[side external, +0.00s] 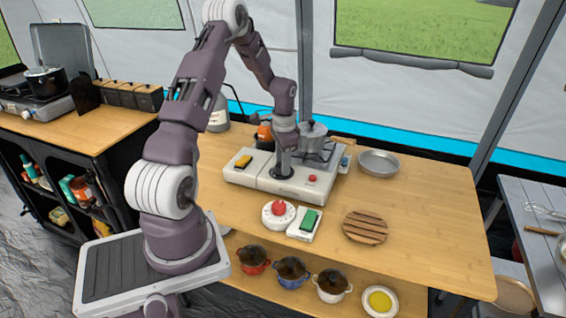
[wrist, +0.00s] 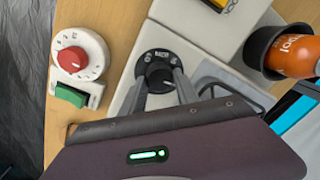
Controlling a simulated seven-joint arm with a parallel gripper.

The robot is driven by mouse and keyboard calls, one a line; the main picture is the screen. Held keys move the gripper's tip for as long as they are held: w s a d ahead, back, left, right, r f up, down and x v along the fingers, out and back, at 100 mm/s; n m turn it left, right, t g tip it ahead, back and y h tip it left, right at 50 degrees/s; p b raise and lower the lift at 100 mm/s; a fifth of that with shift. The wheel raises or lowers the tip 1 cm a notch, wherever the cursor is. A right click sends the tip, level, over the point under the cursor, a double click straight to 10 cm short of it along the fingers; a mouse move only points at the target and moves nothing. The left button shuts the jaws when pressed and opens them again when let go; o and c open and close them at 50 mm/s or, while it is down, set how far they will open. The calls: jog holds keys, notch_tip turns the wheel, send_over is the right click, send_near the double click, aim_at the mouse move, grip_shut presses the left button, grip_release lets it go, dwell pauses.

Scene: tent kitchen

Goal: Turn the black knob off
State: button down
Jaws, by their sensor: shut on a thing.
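The black knob (wrist: 158,74) sits on a dark round dial plate with white markings, on the front of the white stove (side external: 303,187). In the wrist view, the two fingers of my gripper (wrist: 161,88) stand on either side of the knob and are shut on it. In the side view my gripper (side external: 283,174) points down at the stove's front and hides the knob. The exact setting of the knob is too small to read.
A grey pot (side external: 313,139) stands on the stove behind my gripper. An orange canister (wrist: 292,55) is nearby. A white dial with a red knob (wrist: 72,59) and a green switch (wrist: 71,95) lie in front. A metal pan (side external: 379,163) and wooden trivet (side external: 365,227) are right.

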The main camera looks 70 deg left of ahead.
jog(key=shift+m, duration=0.6)
jog(key=c, duration=0.9)
grip_release()
jog(key=r, duration=0.7)
jog(key=shift+d, duration=0.2)
jog(key=shift+r, duration=0.1)
